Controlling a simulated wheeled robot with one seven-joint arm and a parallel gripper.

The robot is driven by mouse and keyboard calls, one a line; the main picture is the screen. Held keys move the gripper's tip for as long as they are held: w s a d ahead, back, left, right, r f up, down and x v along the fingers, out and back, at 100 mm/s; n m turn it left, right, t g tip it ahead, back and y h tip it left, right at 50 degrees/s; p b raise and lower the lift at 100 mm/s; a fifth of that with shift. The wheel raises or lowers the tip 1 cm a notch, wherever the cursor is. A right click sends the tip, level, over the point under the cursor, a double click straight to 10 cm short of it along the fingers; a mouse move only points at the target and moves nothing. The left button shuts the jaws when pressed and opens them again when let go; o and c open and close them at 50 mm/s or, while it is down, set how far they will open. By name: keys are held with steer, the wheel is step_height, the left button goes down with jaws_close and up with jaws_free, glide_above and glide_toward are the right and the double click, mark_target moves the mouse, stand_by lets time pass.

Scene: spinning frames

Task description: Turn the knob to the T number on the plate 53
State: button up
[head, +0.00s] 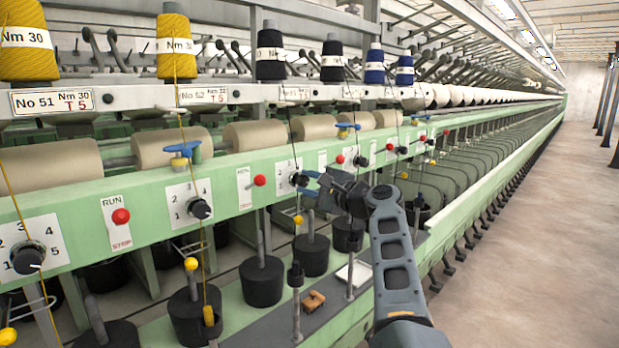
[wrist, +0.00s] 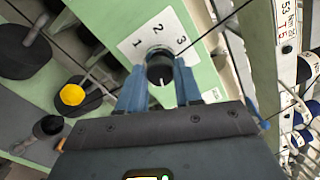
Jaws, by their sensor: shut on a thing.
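The black knob (head: 299,180) of the third spinning position sits on a white dial on the green rail. In the wrist view the knob (wrist: 160,68) is between the two blue fingers of my gripper (wrist: 160,90), which is shut on it. A short white mark shows on the knob's face; which number it points to is unclear. Digits 1, 2 and 3 show on the dial (wrist: 150,35); the rest is hidden by my fingers. The plate 53 (wrist: 287,25) reads T 5 in the wrist view. In the head view my gripper (head: 311,186) reaches the knob from the right.
Nearby are plates 51 (head: 53,102) and 52 (head: 204,95), with knobs (head: 28,258) and (head: 200,209) below. A red RUN/STOP button (head: 260,180) is left of my gripper. Black weights (head: 310,256) stand below the rail. The floor (head: 540,240) at right is clear.

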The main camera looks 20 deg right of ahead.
steer(key=shift+d+m, duration=0.1)
steer(key=shift+m, duration=0.5)
steer(key=shift+p, duration=0.3)
steer(key=o, duration=1)
steer(key=shift+b+v, duration=0.7)
steer(key=shift+v, duration=3.15)
